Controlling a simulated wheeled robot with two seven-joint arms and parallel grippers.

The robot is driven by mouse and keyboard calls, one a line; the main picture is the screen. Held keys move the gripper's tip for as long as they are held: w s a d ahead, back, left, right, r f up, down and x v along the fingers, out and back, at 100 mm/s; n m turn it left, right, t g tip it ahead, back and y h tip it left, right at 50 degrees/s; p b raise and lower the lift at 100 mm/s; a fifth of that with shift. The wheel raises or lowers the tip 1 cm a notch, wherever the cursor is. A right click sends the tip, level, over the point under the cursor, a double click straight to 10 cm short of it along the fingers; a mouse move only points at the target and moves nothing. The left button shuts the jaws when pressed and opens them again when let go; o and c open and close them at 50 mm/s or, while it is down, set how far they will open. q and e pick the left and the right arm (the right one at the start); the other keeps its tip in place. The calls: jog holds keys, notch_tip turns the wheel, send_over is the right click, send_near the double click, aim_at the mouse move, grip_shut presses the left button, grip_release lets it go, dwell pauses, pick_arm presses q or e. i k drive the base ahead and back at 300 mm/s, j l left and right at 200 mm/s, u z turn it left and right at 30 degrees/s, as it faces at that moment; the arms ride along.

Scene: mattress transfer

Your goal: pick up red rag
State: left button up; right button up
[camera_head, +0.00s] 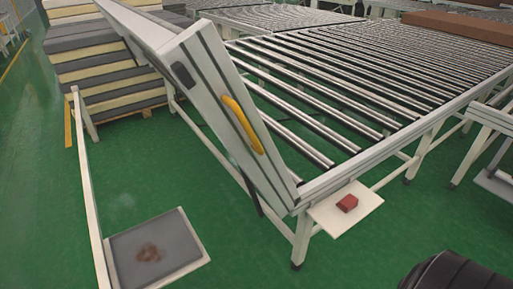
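A small folded red rag (347,203) lies on a small white shelf (330,220) fixed to the near corner of the roller conveyor. Nothing touches the rag. Neither of my grippers shows in the head view. A dark rounded part at the bottom right edge looks like mine, but I cannot be sure.
A roller conveyor (340,80) fills the upper right, with a tilted white panel (215,90) bearing a yellow handle (243,124). A grey floor plate (180,235) with a brown stain lies lower left. Stacked mattresses (100,65) stand behind. Green floor before the shelf is clear.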

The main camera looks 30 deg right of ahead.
aim_at(349, 201)
jog(key=z, duration=1.9)
jog(key=i+l+u, duration=0.1)
jog(key=u, duration=0.35)
jog(key=i+l+u, duration=0.1)
jog(key=u, duration=0.35)
jog(key=i+l+u, duration=0.1)
jog(key=u, duration=0.35)
jog(key=l, duration=0.1)
